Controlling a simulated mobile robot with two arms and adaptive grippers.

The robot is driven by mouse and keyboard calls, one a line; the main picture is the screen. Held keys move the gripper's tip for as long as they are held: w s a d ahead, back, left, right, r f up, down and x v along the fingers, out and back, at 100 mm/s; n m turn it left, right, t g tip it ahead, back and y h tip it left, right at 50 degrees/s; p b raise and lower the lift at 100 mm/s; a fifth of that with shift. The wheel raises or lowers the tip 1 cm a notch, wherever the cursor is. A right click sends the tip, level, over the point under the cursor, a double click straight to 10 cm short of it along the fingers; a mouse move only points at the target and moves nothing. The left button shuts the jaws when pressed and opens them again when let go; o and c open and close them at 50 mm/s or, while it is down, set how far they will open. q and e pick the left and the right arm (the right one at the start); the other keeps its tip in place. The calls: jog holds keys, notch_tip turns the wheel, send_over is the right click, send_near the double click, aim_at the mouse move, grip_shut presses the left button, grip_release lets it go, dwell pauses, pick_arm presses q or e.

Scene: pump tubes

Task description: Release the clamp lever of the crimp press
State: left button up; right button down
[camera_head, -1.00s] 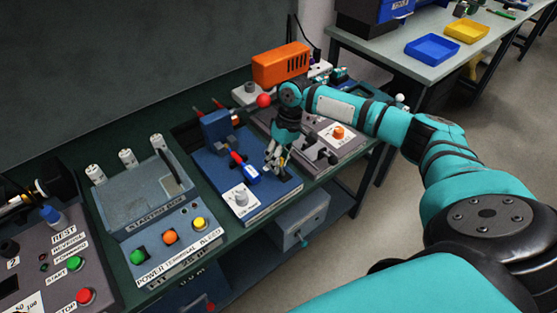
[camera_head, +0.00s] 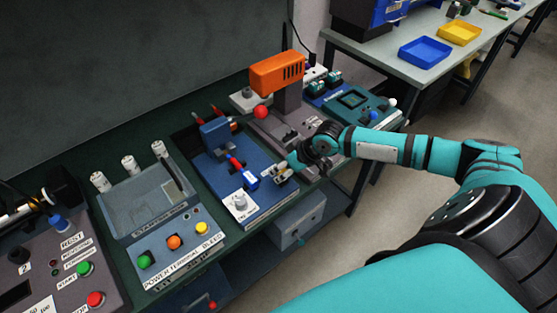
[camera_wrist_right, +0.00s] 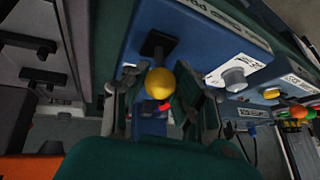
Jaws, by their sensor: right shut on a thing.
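The blue bench unit (camera_head: 211,170), which looks like the crimp press, stands mid-bench with a white knob and a red-and-blue part on top. In the right wrist view its blue face (camera_wrist_right: 195,38) carries a lever with a yellow ball knob (camera_wrist_right: 160,83) on a black base. My right gripper (camera_head: 284,169) is at the unit's right side. In the wrist view its fingers (camera_wrist_right: 160,95) stand on both sides of the yellow knob and are shut on this lever. The lever is mostly hidden in the head view. My left gripper is not in view.
An orange-headed press (camera_head: 277,73) with a red ball lever (camera_head: 260,112) stands behind my right wrist. A grey-blue unit (camera_head: 140,205) with coloured buttons is to the left. A teal fixture (camera_head: 352,103) is at the right. A grey box (camera_head: 298,229) hangs below the bench.

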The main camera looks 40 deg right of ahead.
jog(key=s+t, duration=0.1)
jog(key=t+p, duration=0.1)
jog(key=t, duration=0.1)
jog(key=shift+s+f, duration=0.2)
jog(key=shift+s, duration=0.2)
jog(key=shift+s+d+f+n+t+y+p, duration=0.1)
jog(key=shift+s+n+t+y+p, duration=0.1)
jog(key=shift+t, duration=0.5)
jog(key=shift+s+f+n+t+y+p, duration=0.1)
jog(key=shift+s+n+t+y+p, duration=0.1)
jog(key=shift+t, duration=0.5)
jog(key=c, duration=1)
grip_release()
jog(key=shift+v, duration=6.05)
jog(key=shift+d+f, duration=0.1)
jog(key=shift+f, duration=0.05)
